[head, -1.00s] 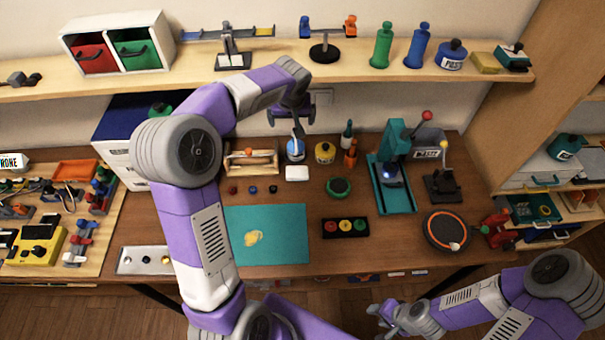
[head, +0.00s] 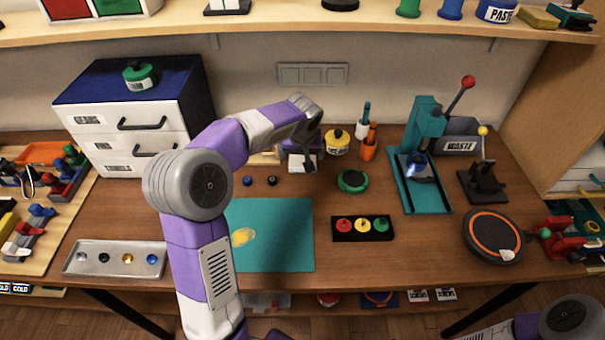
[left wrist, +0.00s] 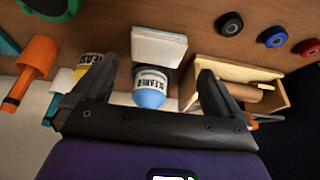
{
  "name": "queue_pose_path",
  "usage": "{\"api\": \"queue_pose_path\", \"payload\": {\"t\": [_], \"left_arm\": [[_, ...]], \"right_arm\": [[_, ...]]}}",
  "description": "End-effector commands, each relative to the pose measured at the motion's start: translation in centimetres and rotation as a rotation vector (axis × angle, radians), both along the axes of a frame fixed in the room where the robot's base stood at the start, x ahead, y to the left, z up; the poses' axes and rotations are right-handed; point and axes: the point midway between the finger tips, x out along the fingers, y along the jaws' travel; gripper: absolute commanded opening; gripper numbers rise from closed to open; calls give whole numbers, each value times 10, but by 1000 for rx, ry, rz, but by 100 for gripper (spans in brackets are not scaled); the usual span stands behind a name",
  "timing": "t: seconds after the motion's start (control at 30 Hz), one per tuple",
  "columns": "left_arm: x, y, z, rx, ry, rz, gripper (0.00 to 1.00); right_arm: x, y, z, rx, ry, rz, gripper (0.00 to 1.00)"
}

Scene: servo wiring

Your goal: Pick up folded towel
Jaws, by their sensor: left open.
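The folded towel (head: 297,164) is a small white block on the workbench, partly covered by my left gripper in the head view. In the left wrist view the folded towel (left wrist: 158,47) lies flat just beyond the fingertips, beside the blue-and-white cleaner bottle (left wrist: 150,90). My left gripper (head: 304,160) is low over the bench at the towel. In the left wrist view the left gripper (left wrist: 156,70) is open, its two dark fingers apart with the bottle showing between them and nothing held. My right gripper is out of view.
A yellow jar (head: 337,143) and an orange bottle (head: 369,148) stand right of the gripper. A wooden box (left wrist: 235,88) is close to one finger in the wrist view. A green round pad (head: 353,181) and teal mat (head: 285,245) lie nearer the front edge.

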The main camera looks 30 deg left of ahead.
Motion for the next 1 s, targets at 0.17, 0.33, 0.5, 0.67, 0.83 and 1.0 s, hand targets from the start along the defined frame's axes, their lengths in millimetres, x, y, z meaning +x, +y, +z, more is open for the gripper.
{"api": "queue_pose_path", "payload": {"t": [0.17,0.33,0.5,0.67,0.83,1.0], "left_arm": [[5,3,-18,-1,1,1,100],[10,6,-31,0,0,1,100],[18,8,-55,-2,3,0,100],[25,12,-72,-2,0,0,100],[26,12,-72,-1,0,0,100],[26,12,-71,-1,0,0,82]], "right_arm": [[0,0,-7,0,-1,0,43],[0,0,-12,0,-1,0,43],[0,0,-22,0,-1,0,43],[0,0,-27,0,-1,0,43],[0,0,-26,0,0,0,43],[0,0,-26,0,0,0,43]]}}
